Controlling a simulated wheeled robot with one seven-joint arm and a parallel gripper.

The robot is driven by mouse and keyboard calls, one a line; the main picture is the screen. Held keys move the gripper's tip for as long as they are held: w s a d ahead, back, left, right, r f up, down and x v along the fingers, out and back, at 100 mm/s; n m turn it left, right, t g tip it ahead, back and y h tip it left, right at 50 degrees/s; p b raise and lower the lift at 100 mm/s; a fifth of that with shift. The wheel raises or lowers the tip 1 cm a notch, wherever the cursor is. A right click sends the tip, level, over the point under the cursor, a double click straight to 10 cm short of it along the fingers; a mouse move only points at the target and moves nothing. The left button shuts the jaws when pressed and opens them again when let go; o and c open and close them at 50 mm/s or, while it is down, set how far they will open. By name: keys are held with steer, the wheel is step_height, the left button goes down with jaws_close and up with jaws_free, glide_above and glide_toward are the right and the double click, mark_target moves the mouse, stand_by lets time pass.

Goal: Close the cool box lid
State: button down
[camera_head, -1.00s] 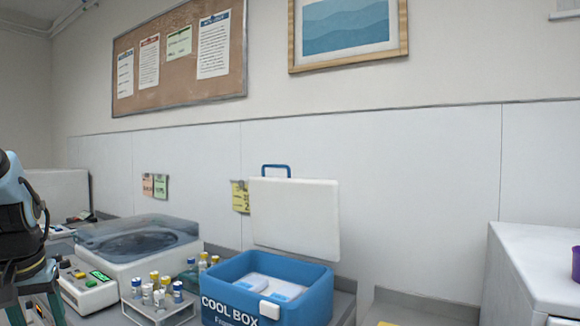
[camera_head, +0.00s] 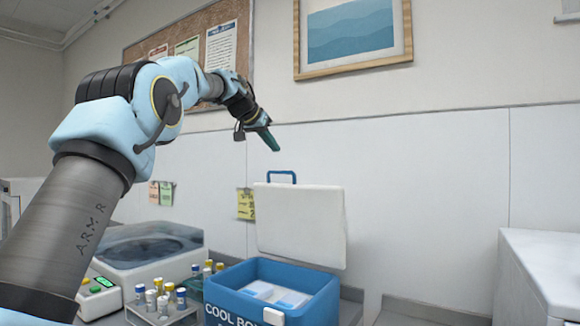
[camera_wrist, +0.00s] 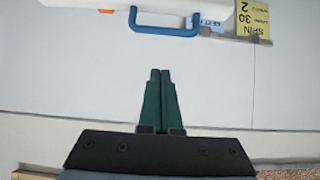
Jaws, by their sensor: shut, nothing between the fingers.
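The blue cool box (camera_head: 312,302) stands on the counter with white packs (camera_head: 272,291) inside. Its white lid (camera_head: 300,226) stands upright and open at the back of the box, with a blue handle (camera_head: 281,174) on its top edge. My gripper (camera_head: 271,140) is shut and empty, above and slightly left of the handle, apart from it. In the wrist view, my gripper's green fingers (camera_wrist: 161,100) are together, and the handle (camera_wrist: 164,31) shows beyond their tips. A strip of the lid (camera_wrist: 85,4) shows at the top edge.
A centrifuge-like machine (camera_head: 150,245) stands left of the box. A white cabinet (camera_head: 545,265) is at the right. The wall is close behind the lid.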

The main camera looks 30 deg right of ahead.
steer(key=p+x, duration=0.2)
steer(key=x, duration=0.2)
steer(key=p+x, duration=0.2)
steer(key=x, duration=0.2)
steer(key=shift+d+f, duration=0.1)
steer(key=shift+f, duration=0.5)
steer(key=shift+s+a+f, duration=0.2)
steer(key=shift+s+a, duration=0.1)
steer(key=shift+a, duration=0.25)
steer(key=shift+s+a+f, duration=0.2)
steer(key=shift+s+a, duration=0.1)
steer(key=shift+a, duration=0.2)
steer(key=shift+a+f+b, duration=0.1)
steer(key=shift+f+b, duration=0.05)
steer(key=shift+b, duration=0.4)
